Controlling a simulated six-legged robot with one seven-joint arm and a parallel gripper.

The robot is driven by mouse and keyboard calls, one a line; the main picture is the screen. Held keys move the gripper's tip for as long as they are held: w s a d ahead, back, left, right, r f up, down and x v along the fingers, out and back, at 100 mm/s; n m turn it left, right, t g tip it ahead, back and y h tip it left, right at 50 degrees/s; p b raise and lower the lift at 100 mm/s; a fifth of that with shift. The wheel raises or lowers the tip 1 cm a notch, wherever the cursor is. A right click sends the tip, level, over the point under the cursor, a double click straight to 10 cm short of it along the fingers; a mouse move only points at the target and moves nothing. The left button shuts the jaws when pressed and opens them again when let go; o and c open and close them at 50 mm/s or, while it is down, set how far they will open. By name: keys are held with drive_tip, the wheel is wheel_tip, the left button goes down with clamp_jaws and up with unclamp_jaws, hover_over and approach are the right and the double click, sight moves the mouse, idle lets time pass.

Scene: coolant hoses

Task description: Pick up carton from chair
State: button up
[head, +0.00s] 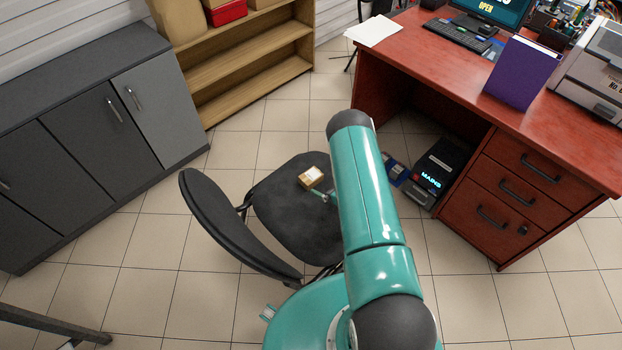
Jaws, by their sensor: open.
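The carton (311,177) is a small tan box with a pale top. It lies on the dark seat of the black chair (285,222), near the seat's right side. My gripper (322,194) is mostly hidden behind my teal arm. Only a small part of it shows, just below and right of the carton and close to it. I cannot tell from this view whether it touches the carton. The jaws are open and the carton rests on the seat.
The chair's backrest (230,230) rises at the seat's left. A red desk (480,130) with drawers stands at the right, with a black computer unit (440,165) on the floor beside it. Dark cabinets (80,140) and a wooden shelf (245,60) stand behind.

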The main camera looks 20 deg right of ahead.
sight(312, 177)
drive_tip(key=x, duration=0.9)
drive_tip(key=shift+d+f, duration=0.1)
drive_tip(key=c, duration=1)
